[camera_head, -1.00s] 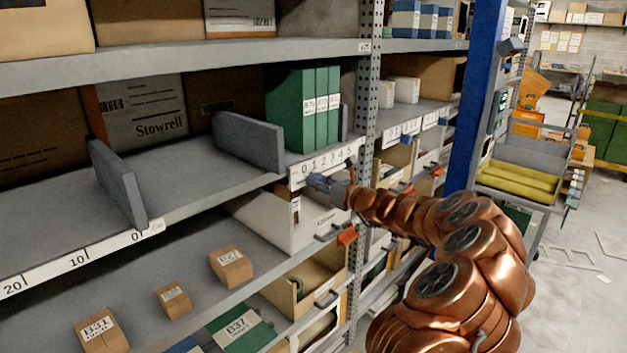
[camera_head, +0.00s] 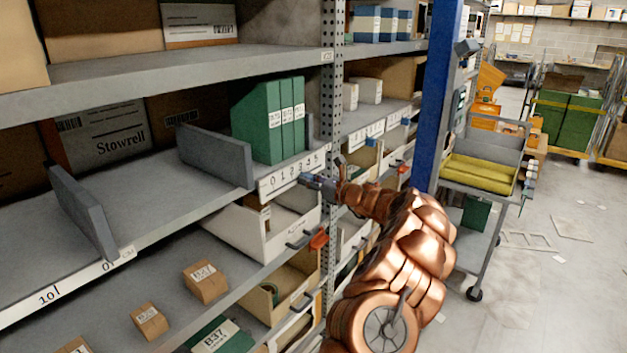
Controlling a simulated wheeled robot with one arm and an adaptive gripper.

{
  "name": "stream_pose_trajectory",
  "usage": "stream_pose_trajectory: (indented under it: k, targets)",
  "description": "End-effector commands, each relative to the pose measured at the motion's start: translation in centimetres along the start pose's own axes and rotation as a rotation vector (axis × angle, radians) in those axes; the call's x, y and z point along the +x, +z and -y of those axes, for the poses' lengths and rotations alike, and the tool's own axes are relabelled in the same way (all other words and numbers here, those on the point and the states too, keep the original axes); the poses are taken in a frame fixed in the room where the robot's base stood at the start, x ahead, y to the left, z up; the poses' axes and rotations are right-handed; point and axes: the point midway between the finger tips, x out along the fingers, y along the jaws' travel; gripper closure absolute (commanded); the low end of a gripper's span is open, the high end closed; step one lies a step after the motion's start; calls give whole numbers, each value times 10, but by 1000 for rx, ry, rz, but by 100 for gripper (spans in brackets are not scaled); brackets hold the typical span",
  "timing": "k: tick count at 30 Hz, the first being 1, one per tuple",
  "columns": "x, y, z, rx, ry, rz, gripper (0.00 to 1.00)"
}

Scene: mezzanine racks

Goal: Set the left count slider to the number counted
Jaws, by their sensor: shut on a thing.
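The left count strip (camera_head: 285,174), white with the digits 0 to 5, runs along the shelf edge below three green binders (camera_head: 272,118) standing upright. My gripper (camera_head: 308,180) is at the lower edge of this strip, below its right half. It is shut on the count slider, which the fingers mostly hide, so its exact digit cannot be read. A second numbered strip (camera_head: 372,131) with blue pieces is further right, beyond the perforated post.
A grey divider (camera_head: 215,155) stands left of the binders. White bins (camera_head: 262,228) and an orange tag (camera_head: 319,240) are just below my gripper.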

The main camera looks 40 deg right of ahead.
Motion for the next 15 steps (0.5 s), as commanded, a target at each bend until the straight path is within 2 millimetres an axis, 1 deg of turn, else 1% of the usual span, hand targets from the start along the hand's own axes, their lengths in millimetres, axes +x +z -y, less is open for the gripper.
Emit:
stream_pose_trajectory:
  k: [10, 11, 15]
  targets:
    - [2, -1, 0, 1, 4, -1, 100]
    - [2, -1, -1, 1, 4, -1, 74]
    - [2, -1, 0, 0, 4, -1, 60]
